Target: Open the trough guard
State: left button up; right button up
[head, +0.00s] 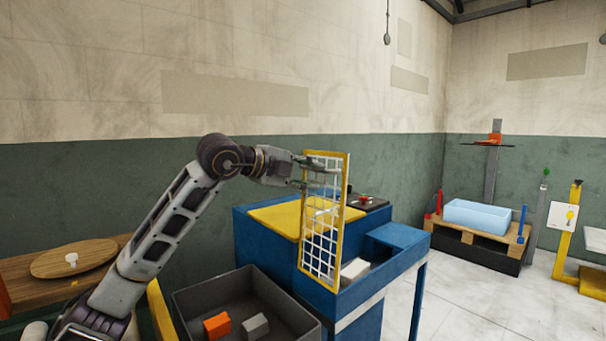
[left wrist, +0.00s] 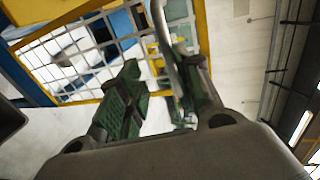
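The trough guard (head: 323,222), a white grid in a yellow frame, stands nearly upright at the blue machine's trough (head: 385,275). The trough shows uncovered to its right, with a pale block (head: 354,268) inside. My left gripper (head: 318,172) is at the upper part of the guard. In the left wrist view, its two green-padded fingers (left wrist: 155,85) are apart. A grey bar (left wrist: 165,42) of the guard (left wrist: 75,62) runs between them, close to the right finger; contact is unclear. My right gripper is in neither view.
A dark bin (head: 245,300) with an orange block (head: 217,325) and a grey block (head: 255,326) stands in front of the machine. A wooden table (head: 35,285) is at left. A pallet with a light blue tub (head: 478,215) stands at the back right. Floor between is clear.

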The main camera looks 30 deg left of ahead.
pick_arm(q)
jog(key=v, duration=1.2)
dwell(0.7)
dwell(0.7)
